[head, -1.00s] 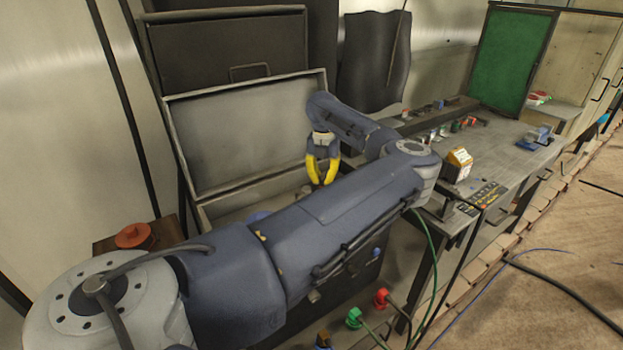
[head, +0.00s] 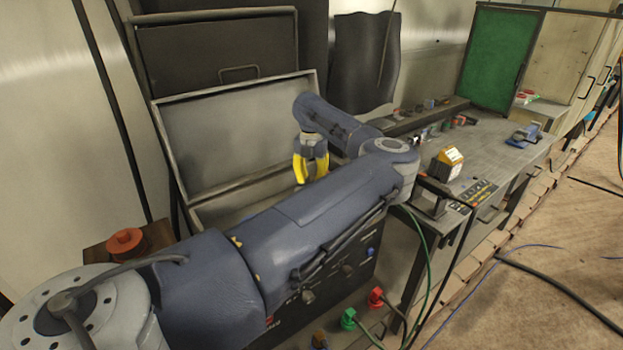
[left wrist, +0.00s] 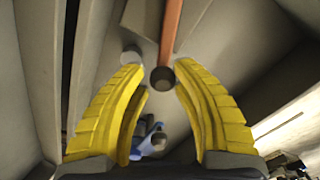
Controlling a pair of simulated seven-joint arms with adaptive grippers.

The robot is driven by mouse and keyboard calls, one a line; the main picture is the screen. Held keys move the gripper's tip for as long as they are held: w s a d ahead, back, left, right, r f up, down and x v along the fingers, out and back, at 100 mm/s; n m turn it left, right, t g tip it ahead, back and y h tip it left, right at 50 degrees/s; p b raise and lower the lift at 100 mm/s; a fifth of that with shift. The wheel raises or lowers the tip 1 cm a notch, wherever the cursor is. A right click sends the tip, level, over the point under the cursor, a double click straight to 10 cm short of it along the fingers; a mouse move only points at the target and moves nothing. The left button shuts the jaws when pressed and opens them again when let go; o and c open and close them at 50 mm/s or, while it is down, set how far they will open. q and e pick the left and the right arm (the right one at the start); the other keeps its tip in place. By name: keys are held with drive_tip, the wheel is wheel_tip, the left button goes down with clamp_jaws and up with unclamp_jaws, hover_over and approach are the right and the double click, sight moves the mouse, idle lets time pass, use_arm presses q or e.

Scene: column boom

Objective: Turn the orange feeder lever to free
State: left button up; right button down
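The orange lever (left wrist: 171,40) shows in the left wrist view as a narrow bar coming down from the top edge. A dark round knob (left wrist: 162,80) is at its lower end. My left gripper (left wrist: 159,68) is open, with one yellow finger on each side of the knob. I see a gap on both sides; contact does not show. In the head view my left gripper (head: 311,170) points down in front of the open grey case, and the lever cannot be made out there. My right gripper is not in view.
The open grey case (head: 240,130) stands behind my left arm. A workbench (head: 490,150) at right holds a yellow-and-white box (head: 447,165) and small items. An orange round knob (head: 126,243) is at left. Red (head: 376,297) and green (head: 348,318) plugs with cables are below.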

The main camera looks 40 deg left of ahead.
use_arm(q)
drive_tip(key=o, duration=0.4)
drive_tip(key=shift+w, duration=0.1)
drive_tip(key=shift+o, duration=0.2)
wheel_tip(320, 180, up, 12)
idle(0.4)
